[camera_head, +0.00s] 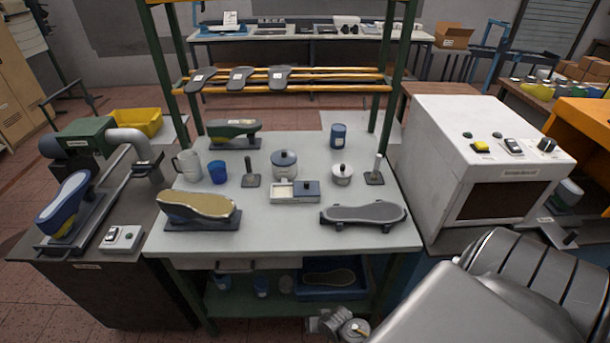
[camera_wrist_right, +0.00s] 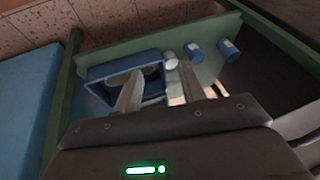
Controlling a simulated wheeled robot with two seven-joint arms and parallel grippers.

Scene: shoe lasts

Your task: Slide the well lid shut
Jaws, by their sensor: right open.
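The well (camera_head: 283,192) is a small pale rectangular box on the grey bench, with an open light-coloured compartment on its left. Its blue-grey lid (camera_head: 306,188) covers the right part, so the well stands partly open. My right gripper (camera_wrist_right: 157,82) is open and empty, low in front of the bench and facing the lower shelf. In the head view it shows small at the bottom (camera_head: 338,322), well below and apart from the lid. My left gripper is not in view.
Around the well stand a grey lidded pot (camera_head: 284,163), a small white pot (camera_head: 342,174), a gold-soled last (camera_head: 198,206) and a dark sole plate (camera_head: 363,214). A blue bin (camera_wrist_right: 94,73) and several cans sit on the lower shelf. A white oven (camera_head: 430,150) stands at right.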

